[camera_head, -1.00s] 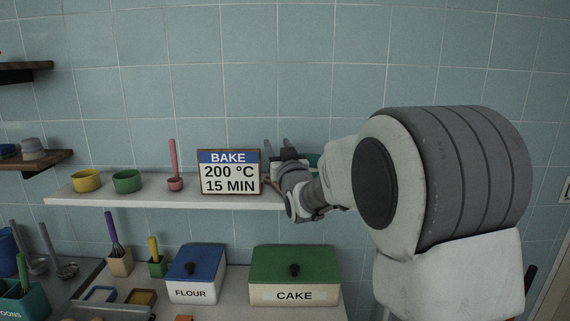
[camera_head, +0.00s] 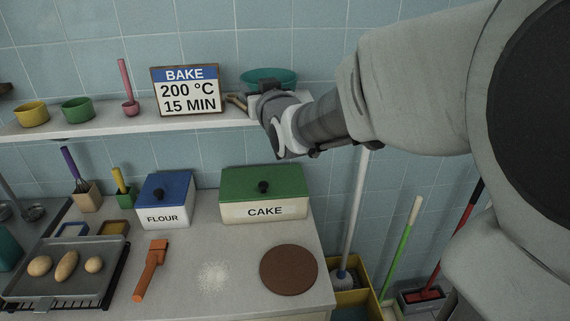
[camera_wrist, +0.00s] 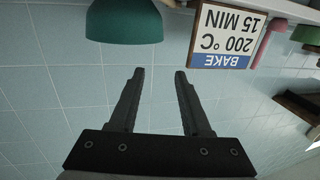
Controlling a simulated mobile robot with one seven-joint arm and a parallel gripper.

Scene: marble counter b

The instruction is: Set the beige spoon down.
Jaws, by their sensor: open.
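In the head view my wrist is in front of the shelf's right end and hides much of what is there.
A teal bowl (camera_head: 275,75) and the BAKE sign (camera_head: 187,90) stand on the white shelf (camera_head: 90,128) close to my gripper. The sign also shows in the wrist view (camera_wrist: 227,35). Below are the FLOUR box (camera_head: 163,202), the CAKE box (camera_head: 263,195) and a brown round board (camera_head: 289,270).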

